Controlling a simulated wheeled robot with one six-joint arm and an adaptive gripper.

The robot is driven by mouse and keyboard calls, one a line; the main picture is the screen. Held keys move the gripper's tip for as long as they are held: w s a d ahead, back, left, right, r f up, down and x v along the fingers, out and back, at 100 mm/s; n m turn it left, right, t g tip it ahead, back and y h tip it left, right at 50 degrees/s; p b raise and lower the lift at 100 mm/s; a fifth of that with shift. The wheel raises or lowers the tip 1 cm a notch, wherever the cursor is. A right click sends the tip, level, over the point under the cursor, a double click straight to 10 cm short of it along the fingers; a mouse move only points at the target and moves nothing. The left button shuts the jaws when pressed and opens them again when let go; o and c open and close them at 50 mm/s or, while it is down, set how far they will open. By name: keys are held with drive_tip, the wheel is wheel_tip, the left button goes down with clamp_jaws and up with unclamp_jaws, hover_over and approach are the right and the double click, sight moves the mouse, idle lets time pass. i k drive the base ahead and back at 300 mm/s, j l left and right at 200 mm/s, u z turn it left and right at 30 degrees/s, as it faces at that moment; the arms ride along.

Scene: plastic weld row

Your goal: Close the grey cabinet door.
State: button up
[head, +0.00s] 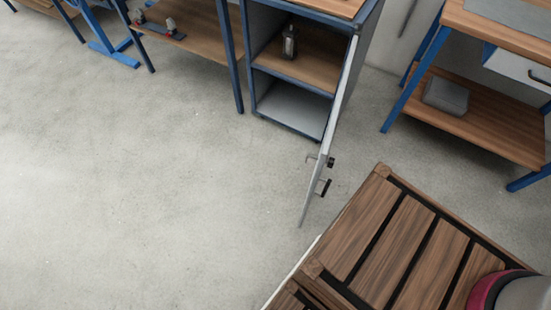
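The grey cabinet (246,40) with a blue frame stands at the top middle of the head view. Its grey door (337,120) is hinged on the cabinet's right side and stands wide open. It sticks out towards me over the floor and shows nearly edge-on. A black handle (324,187) and a smaller dark lock part (331,162) sit near the door's free end. The inside of the cabinet is open to view, with a wooden shelf (310,68) and a grey bottom. My gripper is not in view.
A dark bottle (290,43) stands on the cabinet's shelf. A workbench (495,130) with a grey box (446,96) on its lower shelf stands to the right. Another blue-legged bench (205,40) stands to the left. The concrete floor left of the door is clear.

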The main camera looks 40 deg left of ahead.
sight(325, 146)
drive_tip(key=i+l+u, duration=0.15)
drive_tip(key=u, duration=0.3)
drive_tip(key=i+l+u, duration=0.15)
drive_tip(key=u, duration=0.35)
drive_tip(key=i+l+u, duration=0.1)
drive_tip(key=l+u, duration=0.15)
drive_tip(key=u, duration=0.2)
drive_tip(key=l+u, duration=0.25)
drive_tip(key=u, duration=0.2)
drive_tip(key=k+j+z, duration=0.3)
drive_tip(key=k+j, duration=0.4)
drive_tip(key=k, duration=0.15)
